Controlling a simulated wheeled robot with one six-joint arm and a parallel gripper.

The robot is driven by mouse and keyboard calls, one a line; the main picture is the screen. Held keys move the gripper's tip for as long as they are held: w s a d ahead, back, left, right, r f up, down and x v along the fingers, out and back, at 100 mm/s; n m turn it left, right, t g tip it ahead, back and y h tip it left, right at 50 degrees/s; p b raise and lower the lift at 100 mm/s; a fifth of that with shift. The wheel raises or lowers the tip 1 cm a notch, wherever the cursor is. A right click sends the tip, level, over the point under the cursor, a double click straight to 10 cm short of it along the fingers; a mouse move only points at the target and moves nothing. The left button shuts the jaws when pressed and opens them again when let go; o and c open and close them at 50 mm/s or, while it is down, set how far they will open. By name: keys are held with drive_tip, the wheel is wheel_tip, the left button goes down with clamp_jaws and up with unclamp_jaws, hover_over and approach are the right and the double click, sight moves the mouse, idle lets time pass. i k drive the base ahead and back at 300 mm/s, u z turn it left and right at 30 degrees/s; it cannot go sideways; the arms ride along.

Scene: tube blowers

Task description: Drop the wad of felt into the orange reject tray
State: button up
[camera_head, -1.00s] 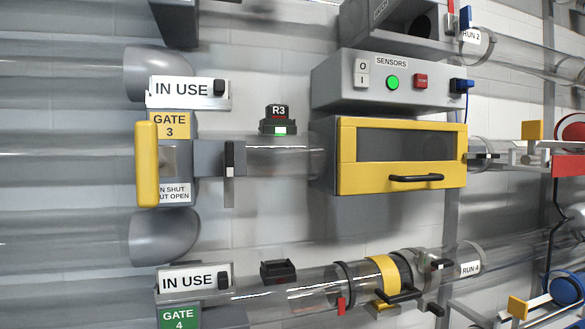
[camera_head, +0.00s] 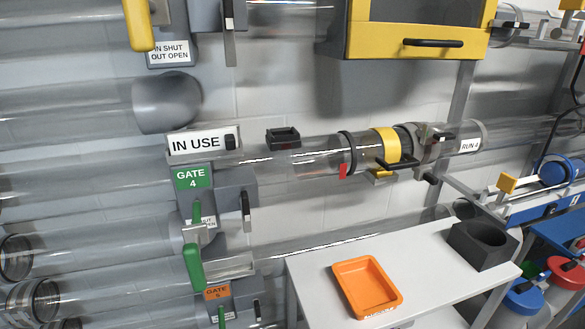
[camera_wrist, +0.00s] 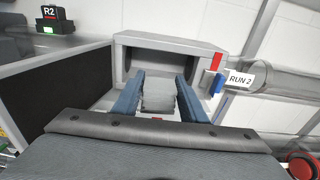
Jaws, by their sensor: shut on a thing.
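The orange reject tray (camera_head: 341,272) lies on a pale shelf in the head view, low and right of centre, and looks empty. In the wrist view my gripper (camera_wrist: 159,84) has its two blue fingers on either side of a grey wad of felt (camera_wrist: 158,98) and is shut on it. The gripper and wad are in front of the open grey box (camera_wrist: 122,58) of run 2; I cannot tell whether they are still partly inside it. The gripper does not show in the head view.
The pale shelf (camera_head: 310,287) has clear room around the tray. A dark block with a round hole (camera_head: 470,250) stands at its right end. The run 4 tube (camera_head: 315,160) passes above the shelf. Gate levers (camera_head: 194,266) are at left.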

sight(371, 290)
drive_tip(key=z, duration=0.05)
drive_tip(key=k, duration=0.5)
drive_tip(key=z, duration=1.55)
drive_tip(key=k, duration=1.55)
drive_tip(key=u, duration=1.3)
drive_tip(key=i, duration=0.5)
